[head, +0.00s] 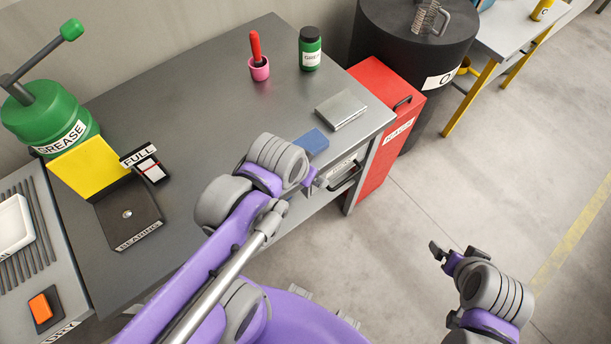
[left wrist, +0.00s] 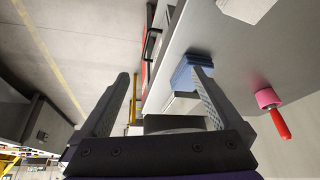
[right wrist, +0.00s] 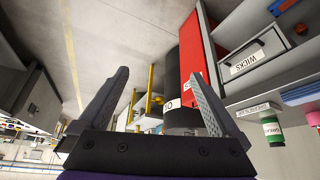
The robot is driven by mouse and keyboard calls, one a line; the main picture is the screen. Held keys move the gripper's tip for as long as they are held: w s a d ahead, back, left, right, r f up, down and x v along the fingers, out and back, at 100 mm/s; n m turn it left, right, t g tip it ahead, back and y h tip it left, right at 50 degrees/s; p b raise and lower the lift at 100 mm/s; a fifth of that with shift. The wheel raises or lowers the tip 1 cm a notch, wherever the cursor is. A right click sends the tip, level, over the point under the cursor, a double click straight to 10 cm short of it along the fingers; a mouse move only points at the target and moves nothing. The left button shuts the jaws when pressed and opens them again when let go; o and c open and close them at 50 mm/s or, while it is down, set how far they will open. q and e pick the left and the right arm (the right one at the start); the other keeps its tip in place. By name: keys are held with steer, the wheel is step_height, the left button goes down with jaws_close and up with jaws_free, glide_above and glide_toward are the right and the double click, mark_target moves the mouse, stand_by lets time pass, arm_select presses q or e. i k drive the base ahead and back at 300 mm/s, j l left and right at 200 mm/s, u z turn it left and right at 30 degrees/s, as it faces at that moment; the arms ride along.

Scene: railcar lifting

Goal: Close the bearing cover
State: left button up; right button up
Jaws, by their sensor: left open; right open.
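A dark plate marked BEARING (head: 128,214) with a round silver knob lies at the left of the grey bench. My right gripper (head: 442,252) is over the floor, open and empty, also in the right wrist view (right wrist: 160,88).
The green grease pump (head: 48,118) and a FULL gauge (head: 148,165) stand around the bearing plate. A pink cup (head: 259,69), green bottle (head: 310,50) and silver box (head: 341,109) are on the bench. A red cabinet (head: 385,85) and black drum (head: 410,50) stand right. Bench middle is clear.

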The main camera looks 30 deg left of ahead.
mark_target(93, 165)
steer(key=u, duration=2.95)
